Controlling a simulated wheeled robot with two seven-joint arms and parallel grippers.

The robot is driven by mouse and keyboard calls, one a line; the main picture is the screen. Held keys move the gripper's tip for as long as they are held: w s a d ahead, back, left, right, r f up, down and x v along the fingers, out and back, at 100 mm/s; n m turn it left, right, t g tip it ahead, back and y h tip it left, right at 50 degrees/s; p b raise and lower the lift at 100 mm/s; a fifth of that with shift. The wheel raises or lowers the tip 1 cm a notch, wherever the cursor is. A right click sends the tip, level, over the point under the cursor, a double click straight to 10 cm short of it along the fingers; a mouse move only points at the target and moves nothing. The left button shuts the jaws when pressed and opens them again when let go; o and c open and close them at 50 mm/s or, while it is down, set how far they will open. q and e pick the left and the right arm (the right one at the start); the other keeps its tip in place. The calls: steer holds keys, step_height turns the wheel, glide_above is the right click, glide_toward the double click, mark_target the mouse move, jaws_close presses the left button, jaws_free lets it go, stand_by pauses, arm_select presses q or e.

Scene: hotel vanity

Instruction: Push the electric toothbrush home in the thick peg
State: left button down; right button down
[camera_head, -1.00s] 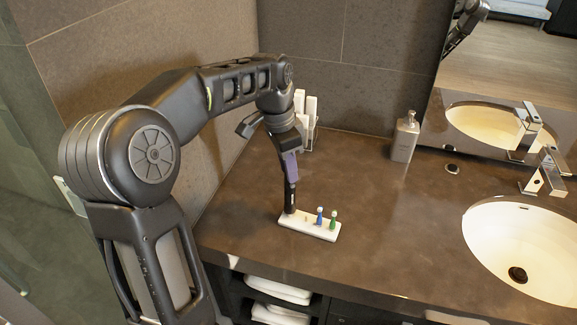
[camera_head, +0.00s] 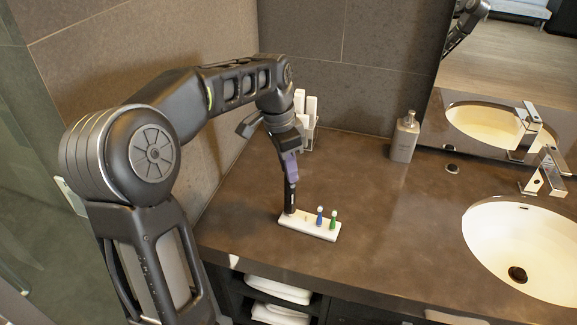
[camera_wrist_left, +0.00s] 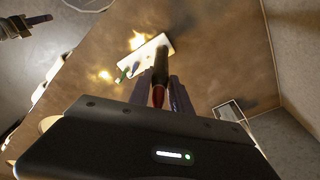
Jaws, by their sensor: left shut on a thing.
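My left gripper (camera_head: 290,172) is shut on the electric toothbrush (camera_head: 290,197), which is dark and upright, nearly vertical. Its lower end is at the left end of the white holder (camera_head: 325,233) on the counter. Whether it is fully seated on the thick peg cannot be told, as the peg is hidden. In the left wrist view the toothbrush (camera_wrist_left: 160,65) runs between the fingers (camera_wrist_left: 163,92) with a red end towards me, and the holder (camera_wrist_left: 151,47) lies beyond. A dark mechanical part at that view's upper left looks like my right gripper (camera_wrist_left: 30,25); its jaws are unclear.
A blue brush head (camera_head: 319,215) and a green one (camera_head: 333,219) stand on the holder. A soap bottle (camera_head: 404,138) stands at the back, and the sink (camera_head: 530,250) is at right. White items (camera_head: 311,108) stand in the wall corner. The counter between holder and sink is clear.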

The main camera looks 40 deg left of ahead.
arm_select(q)
steer(key=shift+f+b, duration=0.8)
steer(key=shift+f, duration=0.35)
stand_by(0.4)
steer(key=c, duration=1.1)
jaws_free()
step_height(320, 180, up, 8)
steer(key=s, duration=0.1)
steer(key=shift+a+b, duration=0.3)
steer(key=shift+b, duration=0.05)
steer(key=shift+f, duration=0.15)
